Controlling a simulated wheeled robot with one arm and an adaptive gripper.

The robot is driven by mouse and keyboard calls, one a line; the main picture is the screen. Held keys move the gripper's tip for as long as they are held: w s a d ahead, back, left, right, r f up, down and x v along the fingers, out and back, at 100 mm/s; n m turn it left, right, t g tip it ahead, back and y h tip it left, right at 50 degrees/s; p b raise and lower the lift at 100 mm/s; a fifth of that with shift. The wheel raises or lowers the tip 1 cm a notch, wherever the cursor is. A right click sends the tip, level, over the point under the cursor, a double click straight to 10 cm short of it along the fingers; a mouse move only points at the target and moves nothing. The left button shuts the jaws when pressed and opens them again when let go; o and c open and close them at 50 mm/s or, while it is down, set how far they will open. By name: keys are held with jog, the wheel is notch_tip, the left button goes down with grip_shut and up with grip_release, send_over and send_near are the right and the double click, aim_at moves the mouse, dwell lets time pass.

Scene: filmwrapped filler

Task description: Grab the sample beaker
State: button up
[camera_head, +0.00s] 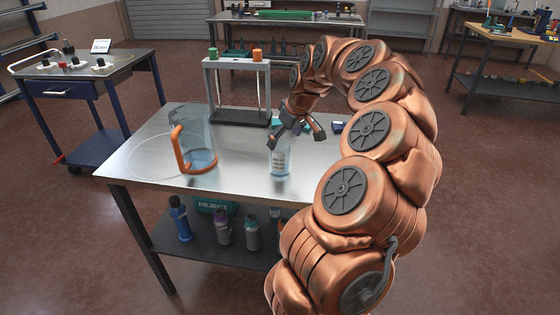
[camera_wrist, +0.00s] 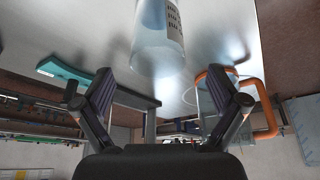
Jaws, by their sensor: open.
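A small clear beaker (camera_head: 280,160) with dark printed marks stands upright on the metal table. My gripper (camera_head: 297,135) is above and close to it, pointing down, with its fingers spread. In the wrist view the beaker (camera_wrist: 158,40) lies ahead of the gap between the two fingertips of my gripper (camera_wrist: 160,80). The fingers are open and nothing is between them. The beaker's top edge is partly hard to make out behind a fingertip in the head view.
A large clear jug (camera_head: 199,142) with an orange handle stands left of the beaker. A grey frame stand (camera_head: 239,115) is behind. A teal item (camera_wrist: 62,75) lies on the table. Bottles and a "REJECT" bin (camera_head: 214,206) sit on the lower shelf. The table's front right is clear.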

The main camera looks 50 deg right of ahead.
aim_at(280, 154)
jog(key=shift+s+p+x, duration=0.2)
jog(key=shift+p+x, duration=0.4)
jog(key=shift+x, duration=1.3)
jog(key=shift+s+p+x, duration=0.15)
jog(key=shift+p+x, duration=0.4)
jog(key=shift+x, duration=1.35)
jog(key=shift+d+f, duration=0.15)
jog(key=c, duration=1.4)
